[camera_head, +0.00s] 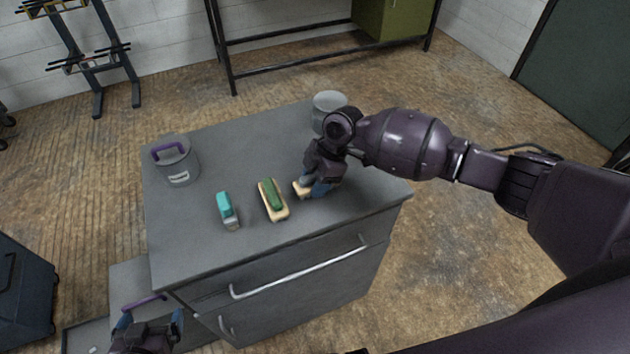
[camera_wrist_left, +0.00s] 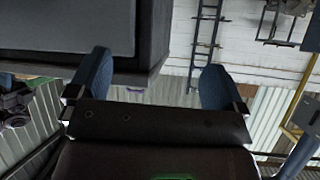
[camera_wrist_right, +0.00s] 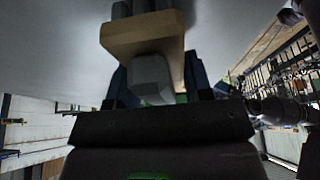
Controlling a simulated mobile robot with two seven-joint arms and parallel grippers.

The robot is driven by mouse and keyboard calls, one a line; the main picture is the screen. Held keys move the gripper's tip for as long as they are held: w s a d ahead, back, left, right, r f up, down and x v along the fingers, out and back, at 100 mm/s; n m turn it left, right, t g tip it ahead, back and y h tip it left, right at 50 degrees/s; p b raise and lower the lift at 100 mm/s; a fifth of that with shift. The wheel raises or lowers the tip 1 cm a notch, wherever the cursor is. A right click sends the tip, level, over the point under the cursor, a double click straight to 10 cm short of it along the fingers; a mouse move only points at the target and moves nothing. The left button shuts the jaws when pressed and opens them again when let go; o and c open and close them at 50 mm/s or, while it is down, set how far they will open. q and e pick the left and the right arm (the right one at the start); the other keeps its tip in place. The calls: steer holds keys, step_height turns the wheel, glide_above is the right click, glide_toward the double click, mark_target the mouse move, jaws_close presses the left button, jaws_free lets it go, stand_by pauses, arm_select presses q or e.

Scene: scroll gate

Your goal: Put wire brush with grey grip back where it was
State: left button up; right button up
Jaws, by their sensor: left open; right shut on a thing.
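The wire brush with grey grip (camera_head: 301,190) is at the right end of a row on the grey cabinet top. My right gripper (camera_head: 319,184) is shut on it and hides most of it. In the right wrist view the brush's pale wooden block (camera_wrist_right: 145,35) and grey grip (camera_wrist_right: 151,80) show between the fingers (camera_wrist_right: 155,82). It is low over the top; I cannot tell whether it touches. My left gripper (camera_head: 150,320) is open and empty in front of the cabinet's lower left, by a purple handle (camera_head: 143,303). The left wrist view shows its fingers (camera_wrist_left: 155,75) apart.
A green-gripped brush (camera_head: 272,198) lies just left of the held brush, with a teal-gripped one (camera_head: 228,210) further left. A grey pot with a purple handle (camera_head: 178,165) stands at the back left. A grey canister (camera_head: 328,103) stands behind my right gripper. The top's front left is clear.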

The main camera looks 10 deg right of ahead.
steer(key=shift+f, duration=0.3)
steer(key=o, duration=1)
steer(key=shift+c, duration=0.2)
steer(key=v, duration=1.2)
steer(key=shift+a+r, duration=0.1)
